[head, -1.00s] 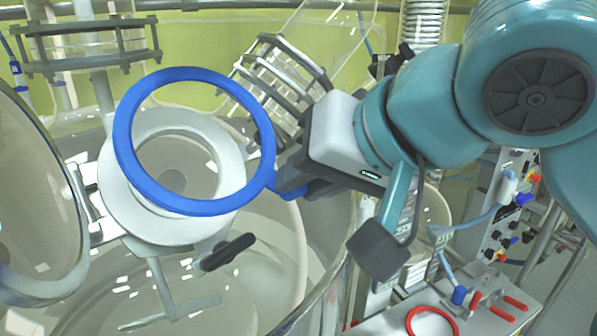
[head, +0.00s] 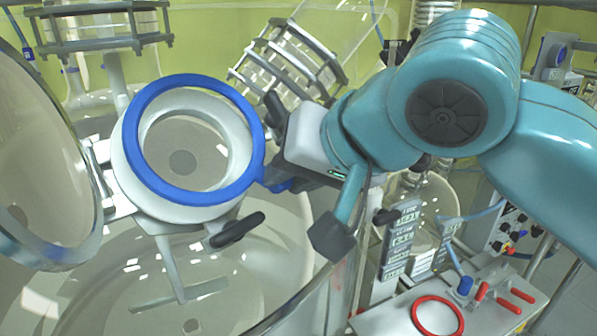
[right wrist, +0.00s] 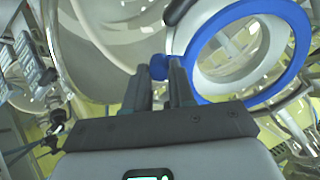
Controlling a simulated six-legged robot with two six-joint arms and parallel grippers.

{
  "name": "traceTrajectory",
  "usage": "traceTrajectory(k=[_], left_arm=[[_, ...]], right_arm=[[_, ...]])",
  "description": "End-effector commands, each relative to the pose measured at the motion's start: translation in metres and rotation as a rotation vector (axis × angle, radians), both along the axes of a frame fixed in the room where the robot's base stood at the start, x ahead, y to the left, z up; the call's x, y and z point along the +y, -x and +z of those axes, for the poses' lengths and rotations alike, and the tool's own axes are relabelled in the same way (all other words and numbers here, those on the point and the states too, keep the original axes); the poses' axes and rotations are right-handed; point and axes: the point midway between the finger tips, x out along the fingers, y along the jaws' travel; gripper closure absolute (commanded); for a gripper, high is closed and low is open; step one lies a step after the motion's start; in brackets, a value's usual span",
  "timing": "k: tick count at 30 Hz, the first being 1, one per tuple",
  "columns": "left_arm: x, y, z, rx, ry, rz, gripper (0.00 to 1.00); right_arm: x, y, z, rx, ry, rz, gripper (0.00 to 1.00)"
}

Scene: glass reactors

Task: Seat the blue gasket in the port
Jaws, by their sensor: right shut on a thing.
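The blue gasket (head: 185,196) is a ring with a small tab at its lower right. My right gripper (head: 270,182) is shut on that tab. In the head view the ring lies over the white port (head: 172,213), roughly centred on it but slightly up and right. The port's white rim shows outside the ring at the lower left. I cannot tell whether the ring touches the port face. The right wrist view shows the gripper fingers (right wrist: 160,72) on the tab and the gasket (right wrist: 204,86) around the port opening. My left gripper is not in view.
A round glass door (head: 45,150) stands open left of the port. A black handle (head: 237,230) sticks out below the port. A red ring (head: 415,320) and red-handled clamps (head: 505,300) lie on a tray at the lower right. A glass vessel surrounds the port.

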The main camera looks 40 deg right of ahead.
Motion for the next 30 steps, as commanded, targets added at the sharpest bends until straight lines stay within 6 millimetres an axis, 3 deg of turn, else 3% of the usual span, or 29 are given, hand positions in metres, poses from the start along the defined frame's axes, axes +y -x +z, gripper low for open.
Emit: traceTrajectory(k=[15, 30], left_arm=[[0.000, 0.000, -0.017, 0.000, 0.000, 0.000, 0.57], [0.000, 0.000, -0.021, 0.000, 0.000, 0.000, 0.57]], right_arm=[[0.001, -0.022, -0.020, 0.001, 0.001, -0.001, 1.00], [0.001, -0.031, -0.025, -0.001, -0.001, 0.000, 1.00]])
